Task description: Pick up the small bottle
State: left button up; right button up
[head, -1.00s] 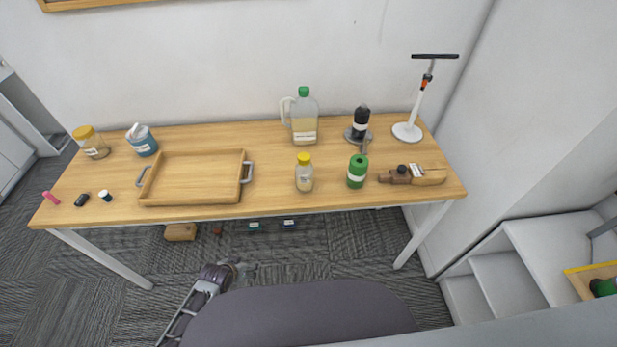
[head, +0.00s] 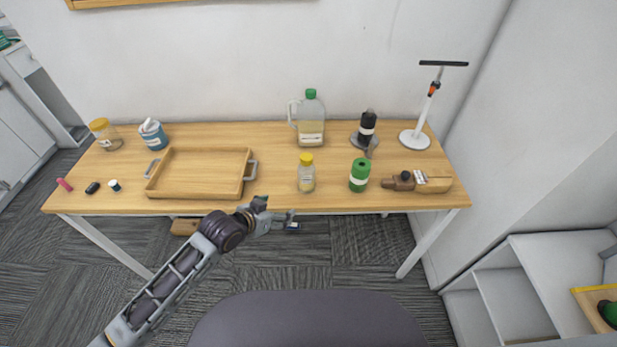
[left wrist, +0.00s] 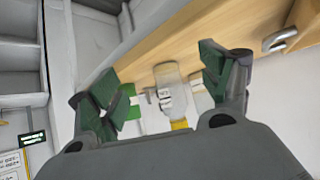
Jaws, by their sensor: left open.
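The small bottle (head: 306,174) has a clear body, pale contents and a yellow cap. It stands upright near the front edge of the table, right of the tray. My left gripper (head: 276,213) is open and empty at the table's front edge, to the left of the bottle and apart from it. In the left wrist view the open fingers (left wrist: 165,88) frame the bottle's yellow cap (left wrist: 179,125), seen tilted and upside down beyond them. My right gripper is not in view.
A wooden tray (head: 196,196) lies left of the bottle. A green can (head: 359,175) stands close on its right, and a handled jug (head: 310,122) behind it. A brown-and-tan tool (head: 420,182) lies farther right. The table (head: 272,175) is bare between tray and bottle.

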aim_at(301, 171)
pick_arm(q)
jog(key=w+r+m+h, duration=0.2)
jog(key=w+r+h, duration=0.2)
jog(key=r, duration=0.4)
jog(key=shift+w+d+t, duration=0.3)
jog(key=shift+d+t, duration=0.1)
jog(key=shift+w+d, duration=0.1)
jog(key=shift+x, duration=4.2)
jog(key=shift+f, duration=0.1)
jog(key=shift+x, duration=2.55)
jog(key=shift+w, duration=0.2)
